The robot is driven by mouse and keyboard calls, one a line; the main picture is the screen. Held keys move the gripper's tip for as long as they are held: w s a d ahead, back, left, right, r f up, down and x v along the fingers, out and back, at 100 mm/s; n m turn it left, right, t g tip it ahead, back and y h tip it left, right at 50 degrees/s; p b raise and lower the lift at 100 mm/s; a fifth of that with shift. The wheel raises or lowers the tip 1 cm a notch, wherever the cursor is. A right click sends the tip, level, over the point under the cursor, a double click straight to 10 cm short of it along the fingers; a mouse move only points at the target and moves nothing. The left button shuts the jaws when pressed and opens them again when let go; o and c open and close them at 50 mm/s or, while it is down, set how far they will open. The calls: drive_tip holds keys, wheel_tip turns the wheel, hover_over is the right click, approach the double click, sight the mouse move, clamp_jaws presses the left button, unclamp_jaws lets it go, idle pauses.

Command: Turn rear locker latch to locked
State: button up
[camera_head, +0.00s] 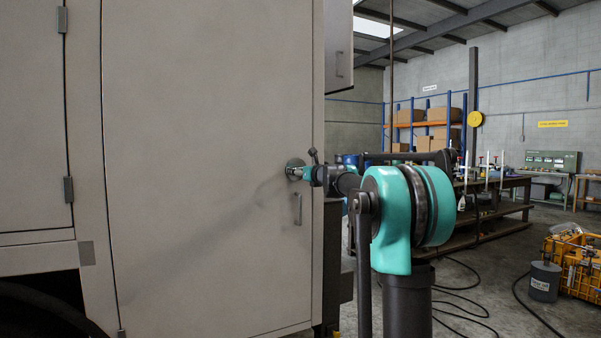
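The rear locker is a tall beige door (210,120) that fills the left half of the head view and looks closed. Its round latch (294,165) is near the door's right edge, above a small vertical handle (298,209). My gripper (301,173) is at the latch, at the end of my dark and teal arm. The fingertips seem to touch the latch or be right in front of it. The fingers and part of the latch are too small and hidden to tell whether the gripper is shut on it. The latch's turned position cannot be read.
A dark workbench (490,195) with several items stands behind my arm at the right. Shelving with boxes (428,125) is at the back. A yellow crate (585,270) and a grey canister (545,281) stand on the floor at right. Black cables (470,300) lie on the floor.

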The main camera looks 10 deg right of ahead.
drive_tip(key=shift+n, duration=0.3)
drive_tip(key=n, duration=0.8)
drive_tip(key=shift+n, duration=0.3)
drive_tip(key=n, duration=0.8)
drive_tip(key=shift+n, duration=0.4)
drive_tip(key=o, duration=1.2)
drive_tip(key=shift+c, duration=0.2)
drive_tip(key=shift+s, duration=0.1)
